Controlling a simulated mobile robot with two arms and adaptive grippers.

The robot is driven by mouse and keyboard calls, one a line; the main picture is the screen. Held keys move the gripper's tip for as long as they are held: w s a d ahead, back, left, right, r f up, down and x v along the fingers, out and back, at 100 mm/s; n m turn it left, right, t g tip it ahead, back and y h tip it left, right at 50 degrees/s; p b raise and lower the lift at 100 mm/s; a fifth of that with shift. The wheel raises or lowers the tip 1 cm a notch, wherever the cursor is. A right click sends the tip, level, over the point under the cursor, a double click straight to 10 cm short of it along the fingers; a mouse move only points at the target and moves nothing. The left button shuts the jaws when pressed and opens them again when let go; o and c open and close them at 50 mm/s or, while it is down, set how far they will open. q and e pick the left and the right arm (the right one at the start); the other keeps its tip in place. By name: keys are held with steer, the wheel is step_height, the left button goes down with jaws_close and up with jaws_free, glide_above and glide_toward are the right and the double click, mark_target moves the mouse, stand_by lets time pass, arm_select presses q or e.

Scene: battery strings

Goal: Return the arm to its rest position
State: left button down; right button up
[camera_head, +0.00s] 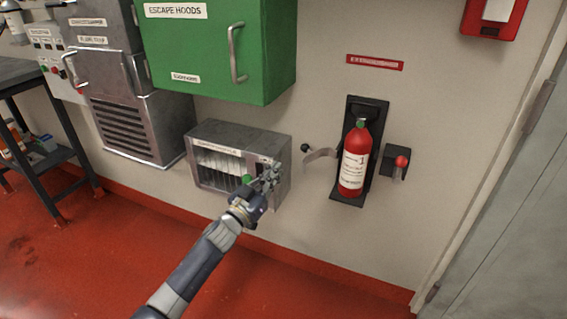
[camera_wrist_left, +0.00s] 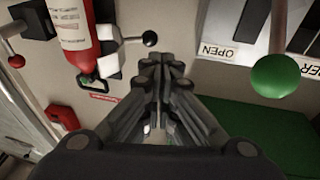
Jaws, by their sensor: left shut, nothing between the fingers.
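My left gripper (camera_head: 270,176) reaches up from the bottom of the head view and is in front of the right part of a grey metal wall box (camera_head: 283,172). In the left wrist view the gripper's fingers (camera_wrist_left: 163,75) are together with nothing between them. A green ball knob (camera_head: 247,180) on the box shows just left of the gripper; it also shows large in the left wrist view (camera_wrist_left: 277,76), apart from the fingers. The gripper hides part of the box front. My right gripper is in neither view.
A red extinguisher (camera_head: 354,165) stands in a black wall bracket right of the gripper, its strap arm (camera_head: 320,155) swung out to the left. A green escape hoods cabinet (camera_head: 205,50) hangs above. A dark bench (camera_head: 42,150) stands at left. The red floor is clear.

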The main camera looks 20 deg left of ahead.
arm_select(q)
steer(key=shift+a+v, duration=0.1)
steer(key=shift+v, duration=0.95)
steer(key=shift+a+v, duration=0.15)
steer(key=shift+v, duration=0.85)
